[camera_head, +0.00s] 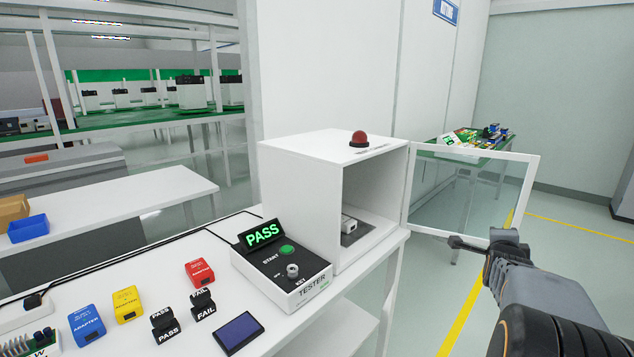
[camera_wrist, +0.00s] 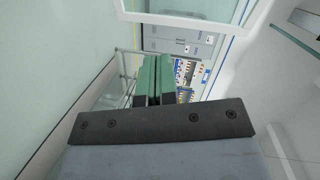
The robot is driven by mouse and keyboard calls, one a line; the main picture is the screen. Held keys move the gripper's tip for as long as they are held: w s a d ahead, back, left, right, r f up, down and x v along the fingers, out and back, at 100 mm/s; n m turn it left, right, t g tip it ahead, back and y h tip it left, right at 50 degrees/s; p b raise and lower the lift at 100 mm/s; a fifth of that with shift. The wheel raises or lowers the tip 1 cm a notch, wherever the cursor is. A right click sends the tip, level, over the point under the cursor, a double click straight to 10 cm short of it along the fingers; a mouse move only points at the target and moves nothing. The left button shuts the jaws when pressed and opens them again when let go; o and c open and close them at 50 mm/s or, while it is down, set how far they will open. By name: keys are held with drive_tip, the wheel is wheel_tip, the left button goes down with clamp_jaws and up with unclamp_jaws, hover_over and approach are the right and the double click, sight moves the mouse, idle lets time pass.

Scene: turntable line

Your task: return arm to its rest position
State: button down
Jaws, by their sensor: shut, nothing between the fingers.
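My gripper (camera_head: 457,242) is at the right of the head view, on my arm, which reaches in from the lower right corner. Its fingertips point left, in front of the open glass door (camera_head: 472,188) of a white tester box (camera_head: 297,152). In the wrist view, my gripper's green-and-dark fingers (camera_wrist: 153,72) are together with nothing between them. Whether the gripper touches the door cannot be told. The box is open at the front, and a small white device (camera_head: 349,224) sits inside on a dark pad.
The tester panel (camera_head: 283,275) shows a green PASS. Red (camera_head: 200,271), yellow (camera_head: 127,304) and blue (camera_head: 86,325) adapters, black PASS and FAIL blocks and a dark blue plate (camera_head: 239,333) lie on the white bench. Open floor with a yellow line lies beyond the door.

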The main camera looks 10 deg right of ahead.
drive_tip(key=s+a+r+n+g+y+p, duration=0.1)
drive_tip(key=a+r+n+y+p, duration=0.15)
drive_tip(key=a+n+p, duration=0.4)
drive_tip(key=s+a+r+n+g+y+p, duration=0.1)
drive_tip(key=a+n+y, duration=0.2)
drive_tip(key=a, duration=0.7)
drive_tip(key=a+r+n+g+y+p, duration=0.1)
drive_tip(key=a+r+n+y+p, duration=0.2)
drive_tip(key=a, duration=0.6)
drive_tip(key=s+a+n+g+y+p, duration=0.2)
drive_tip(key=s+a+n+g+p, duration=0.3)
drive_tip(key=s+a+n, duration=0.7)
drive_tip(key=shift+s+p, duration=0.6)
drive_tip(key=shift+p, duration=0.2)
drive_tip(key=shift+y, duration=0.25)
